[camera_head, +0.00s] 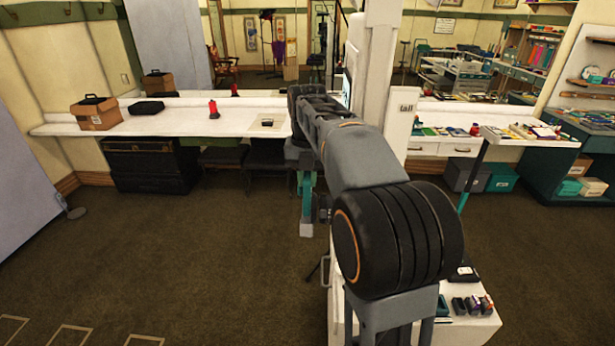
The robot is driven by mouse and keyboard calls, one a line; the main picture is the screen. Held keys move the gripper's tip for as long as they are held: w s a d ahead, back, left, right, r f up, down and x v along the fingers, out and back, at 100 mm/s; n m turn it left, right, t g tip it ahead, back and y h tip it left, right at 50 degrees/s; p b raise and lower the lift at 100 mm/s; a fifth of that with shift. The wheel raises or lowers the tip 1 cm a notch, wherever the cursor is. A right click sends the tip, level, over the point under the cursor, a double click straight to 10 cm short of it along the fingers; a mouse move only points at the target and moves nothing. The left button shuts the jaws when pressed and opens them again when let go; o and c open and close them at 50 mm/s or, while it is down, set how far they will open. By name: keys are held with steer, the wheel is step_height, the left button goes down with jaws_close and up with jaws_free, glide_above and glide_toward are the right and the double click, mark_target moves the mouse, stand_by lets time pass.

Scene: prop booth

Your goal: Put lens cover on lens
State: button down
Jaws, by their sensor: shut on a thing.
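My gripper (307,230) hangs down at the far end of my arm, near the middle of the picture and in front of the white counter. It is small in this view and its fingers are hard to make out. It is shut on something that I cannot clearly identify. I cannot pick out the lens cover for certain. No lens shows clearly either, and my arm hides part of the area behind it. A thin dark leg, perhaps of a stand, shows below my gripper beside a white table.
A long white counter (180,127) runs along the back with a brown box (97,115), a black case (146,108) and a red item (213,110). The white table with small items stands at lower right, partly behind my arm. Carpet (190,230) at left is mostly clear.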

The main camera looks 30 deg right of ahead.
steer(key=shift+f, duration=0.15)
steer(key=shift+f+b, duration=0.6)
steer(key=shift+f, duration=0.15)
steer(key=shift+f, duration=0.3)
steer(key=shift+f+b, duration=0.6)
steer(key=c, duration=1)
jaws_free()
step_height(320, 180, up, 3)
steer(key=p, duration=0.2)
steer(key=shift+p, duration=0.4)
steer(key=shift+r+p, duration=0.4)
steer(key=shift+r, duration=1.65)
